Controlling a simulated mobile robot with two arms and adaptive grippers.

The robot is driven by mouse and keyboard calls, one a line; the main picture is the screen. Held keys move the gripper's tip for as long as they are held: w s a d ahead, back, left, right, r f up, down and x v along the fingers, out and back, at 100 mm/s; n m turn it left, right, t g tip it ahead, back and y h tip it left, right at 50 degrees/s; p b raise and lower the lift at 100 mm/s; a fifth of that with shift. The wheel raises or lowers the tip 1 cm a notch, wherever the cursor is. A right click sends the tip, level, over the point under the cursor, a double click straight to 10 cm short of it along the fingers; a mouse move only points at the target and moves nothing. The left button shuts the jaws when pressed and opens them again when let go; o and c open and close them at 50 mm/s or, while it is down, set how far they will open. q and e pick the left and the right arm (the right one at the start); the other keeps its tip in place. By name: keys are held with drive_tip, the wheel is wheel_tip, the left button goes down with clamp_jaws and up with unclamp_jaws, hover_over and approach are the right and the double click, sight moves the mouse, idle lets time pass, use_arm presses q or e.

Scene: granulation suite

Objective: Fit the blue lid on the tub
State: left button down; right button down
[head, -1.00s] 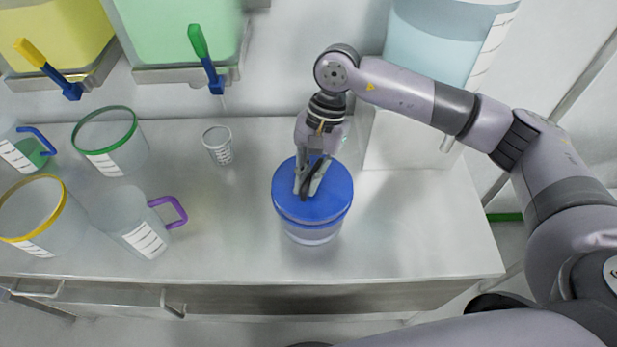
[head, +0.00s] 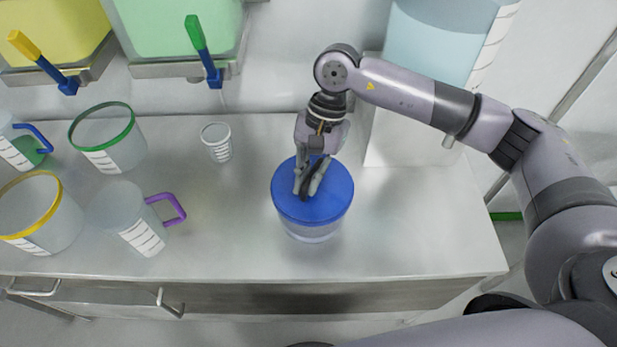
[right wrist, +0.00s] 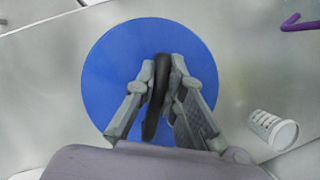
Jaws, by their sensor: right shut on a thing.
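The blue lid (head: 325,205) lies over the mouth of the clear tub (head: 313,234) on the metal bench. It looks level and covers the top. Whether it is fully seated cannot be told. My right gripper (head: 308,190) points down at the lid and is shut on its dark handle. In the right wrist view the blue lid (right wrist: 105,75) fills the middle, and the fingers of my right gripper (right wrist: 162,95) stand on both sides of the black handle (right wrist: 155,110). The tub is hidden under the lid there. My left gripper is not in view.
Tanks with a green tap (head: 203,55) and a yellow tap (head: 45,62) are behind. The bench (head: 420,235) right of the tub is clear.

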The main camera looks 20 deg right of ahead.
drive_tip(key=shift+f, duration=0.1)
drive_tip(key=c, duration=1.6)
unclamp_jaws()
drive_tip(key=v, duration=1.2)
